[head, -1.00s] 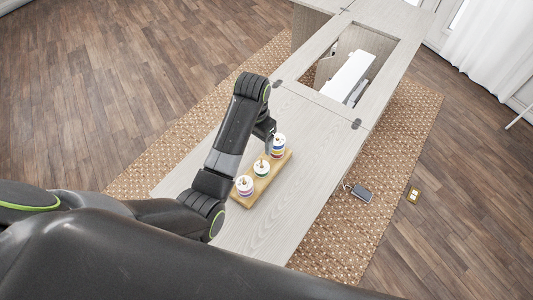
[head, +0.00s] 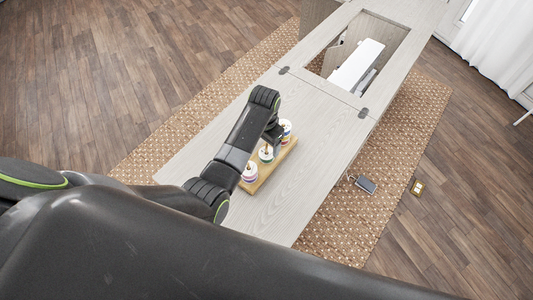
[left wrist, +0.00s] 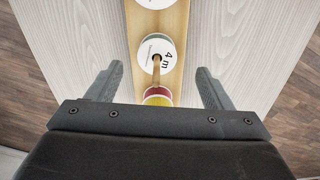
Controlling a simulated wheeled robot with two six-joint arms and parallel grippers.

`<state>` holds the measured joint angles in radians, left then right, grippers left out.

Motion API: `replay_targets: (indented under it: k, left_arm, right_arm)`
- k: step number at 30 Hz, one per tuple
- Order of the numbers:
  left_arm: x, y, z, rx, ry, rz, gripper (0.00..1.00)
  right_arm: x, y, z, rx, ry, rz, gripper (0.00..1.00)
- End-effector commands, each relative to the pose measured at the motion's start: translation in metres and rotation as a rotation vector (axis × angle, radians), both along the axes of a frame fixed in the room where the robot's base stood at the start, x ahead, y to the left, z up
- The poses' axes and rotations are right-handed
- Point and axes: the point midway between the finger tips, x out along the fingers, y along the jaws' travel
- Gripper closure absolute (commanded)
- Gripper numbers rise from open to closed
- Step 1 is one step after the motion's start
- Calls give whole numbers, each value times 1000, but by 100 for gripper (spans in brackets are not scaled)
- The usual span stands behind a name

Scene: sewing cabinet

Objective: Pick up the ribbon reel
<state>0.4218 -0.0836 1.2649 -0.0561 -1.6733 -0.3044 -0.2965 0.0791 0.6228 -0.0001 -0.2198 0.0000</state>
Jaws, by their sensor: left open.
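A wooden stand (head: 262,178) on the cabinet top carries three short stacks of ribbon reels. The near stack (head: 250,173) and middle stack (head: 266,154) have white tops; the far stack (head: 287,127) is partly hidden by my left gripper (head: 275,140). In the left wrist view, my open left gripper (left wrist: 157,82) has a finger on each side of the stand. A red and yellow reel (left wrist: 158,95) shows between the fingers, its lower part hidden by the gripper body. A white reel marked "4 m" (left wrist: 166,48) lies just beyond. My right gripper is out of view.
The pale cabinet top (head: 315,140) is clear right of the stand. Beyond it is an opening with a white machine (head: 356,63). A dark pedal (head: 365,184) lies on the woven rug (head: 330,212), and a small yellow item (head: 417,187) lies on the floor.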

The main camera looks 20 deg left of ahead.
Motion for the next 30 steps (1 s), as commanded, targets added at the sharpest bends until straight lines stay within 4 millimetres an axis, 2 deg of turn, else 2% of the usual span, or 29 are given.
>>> replay_targets:
  k: [5, 16, 26, 27, 30]
  left_arm:
    - [0, -1, -8, 0, 2, 0, 26]
    - [2, -5, -47, 0, 2, 0, 26]
    - [2, -5, -53, 0, 0, 1, 26]
    - [2, -5, -53, 0, 0, 1, 28]
    - [2, -5, -53, 0, 0, 1, 41]
  right_arm:
    - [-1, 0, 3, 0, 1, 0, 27]
    - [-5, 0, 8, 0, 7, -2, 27]
    - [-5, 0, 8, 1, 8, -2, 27]
    - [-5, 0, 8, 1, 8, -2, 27]
    - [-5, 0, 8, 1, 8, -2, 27]
